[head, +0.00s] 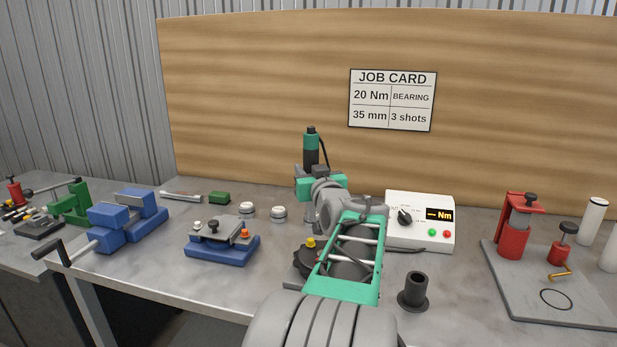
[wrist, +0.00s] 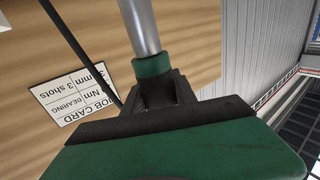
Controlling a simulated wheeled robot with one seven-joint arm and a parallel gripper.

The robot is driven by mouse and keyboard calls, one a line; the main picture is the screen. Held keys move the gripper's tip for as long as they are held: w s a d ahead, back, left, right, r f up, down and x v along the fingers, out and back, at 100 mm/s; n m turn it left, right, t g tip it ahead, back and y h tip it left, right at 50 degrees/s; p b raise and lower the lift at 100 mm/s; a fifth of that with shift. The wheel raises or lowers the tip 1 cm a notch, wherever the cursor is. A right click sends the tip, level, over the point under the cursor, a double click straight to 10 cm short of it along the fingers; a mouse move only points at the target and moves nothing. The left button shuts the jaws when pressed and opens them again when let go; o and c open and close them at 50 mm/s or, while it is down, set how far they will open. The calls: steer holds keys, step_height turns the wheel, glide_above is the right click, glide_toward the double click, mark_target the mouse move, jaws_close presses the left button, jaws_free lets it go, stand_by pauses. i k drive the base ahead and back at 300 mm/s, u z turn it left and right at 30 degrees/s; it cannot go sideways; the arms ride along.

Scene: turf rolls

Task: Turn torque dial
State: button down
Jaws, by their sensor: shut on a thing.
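A white control box (head: 428,238) stands on the bench right of my arm. Its black dial (head: 405,216) sits on the left of the front, with a light pointer mark. Beside the dial a display (head: 438,215) shows dashes and "Nm". My gripper (head: 309,178) is left of the box, shut on a green and black power driver (head: 311,147) that stands upright with a cable. In the wrist view the jaws (wrist: 167,92) close around the driver (wrist: 152,68) below its green collar. The driver's lower end is mostly hidden by my arm in the head view.
A job card (head: 392,99) on the wooden back board reads 20 Nm, bearing, 35 mm, 3 shots. A black flanged sleeve (head: 414,291) stands in front of the box. A blue fixture (head: 222,245) is at left; a red press (head: 514,228) is at right.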

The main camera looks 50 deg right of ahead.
mark_target(404, 219)
steer(key=z, duration=2.05)
steer(key=k, duration=0.5)
